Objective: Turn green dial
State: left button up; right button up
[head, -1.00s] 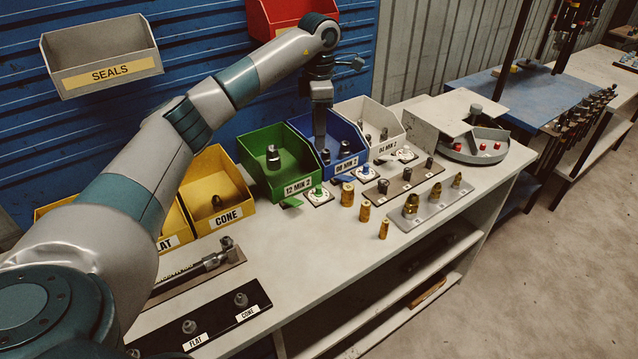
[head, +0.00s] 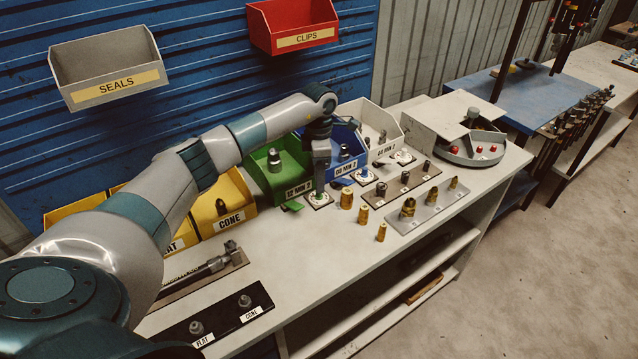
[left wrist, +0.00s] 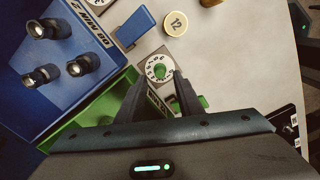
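The green dial (head: 319,197) is a small green knob on a white numbered plate on the bench, in front of the green bin. My left gripper (head: 320,182) points down right above the dial in the head view. In the left wrist view its two fingers (left wrist: 156,76) are apart, one on each side of the dial's line, with nothing between them gripped. I cannot tell whether they touch the knob. My right gripper is not in view.
The green bin (head: 270,182), blue bin (head: 352,171) and white bin (head: 392,128) stand close behind. Other dials (head: 364,175) sit to the right. Brass fittings (head: 347,198) stand in front. The bench front (head: 320,255) is clear.

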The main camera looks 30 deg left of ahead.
pick_arm(q)
jog(key=shift+f+p, duration=0.55)
jog(key=shift+f, duration=1.65)
grip_shut()
